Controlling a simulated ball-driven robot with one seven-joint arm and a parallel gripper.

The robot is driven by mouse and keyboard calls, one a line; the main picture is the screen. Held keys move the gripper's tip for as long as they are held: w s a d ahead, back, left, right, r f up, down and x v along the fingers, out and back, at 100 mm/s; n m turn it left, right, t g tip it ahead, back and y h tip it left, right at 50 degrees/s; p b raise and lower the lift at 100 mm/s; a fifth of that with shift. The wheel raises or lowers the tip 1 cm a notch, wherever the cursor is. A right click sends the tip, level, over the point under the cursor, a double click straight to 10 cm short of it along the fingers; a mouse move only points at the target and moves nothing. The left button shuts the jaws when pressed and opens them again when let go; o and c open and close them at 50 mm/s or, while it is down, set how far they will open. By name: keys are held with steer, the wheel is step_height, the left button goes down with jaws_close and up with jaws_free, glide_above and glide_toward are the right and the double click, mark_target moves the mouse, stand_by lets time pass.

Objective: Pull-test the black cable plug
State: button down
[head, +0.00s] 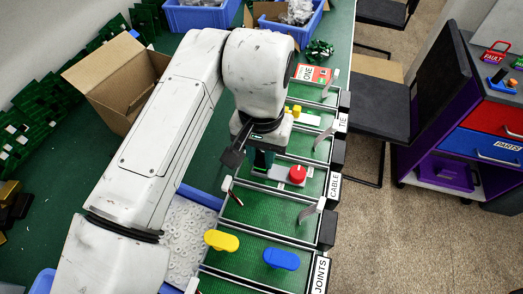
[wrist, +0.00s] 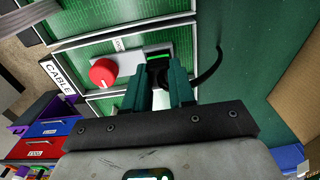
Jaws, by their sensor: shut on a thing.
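In the wrist view, my gripper (wrist: 160,74) has its two dark green fingers closed around the black cable plug (wrist: 158,70). The plug sits at the end of a pale panel, just below a green lit strip (wrist: 160,56). A black cable (wrist: 213,66) curves away to the right of the fingers. A red round knob (wrist: 102,72) is on the same panel, left of my gripper. In the head view, my gripper (head: 262,160) is over the CABLE section beside the red knob (head: 297,174); the plug is hidden there.
Nearby sections of the green board hold a yellow piece (head: 221,240), a blue piece (head: 282,259) and yellow blocks (head: 294,111). An open cardboard box (head: 118,80) and blue bins stand behind. A drawer cabinet (head: 490,125) is at the right.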

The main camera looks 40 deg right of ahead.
steer(key=c, duration=0.9)
jaws_free()
steer(key=shift+o, duration=0.2)
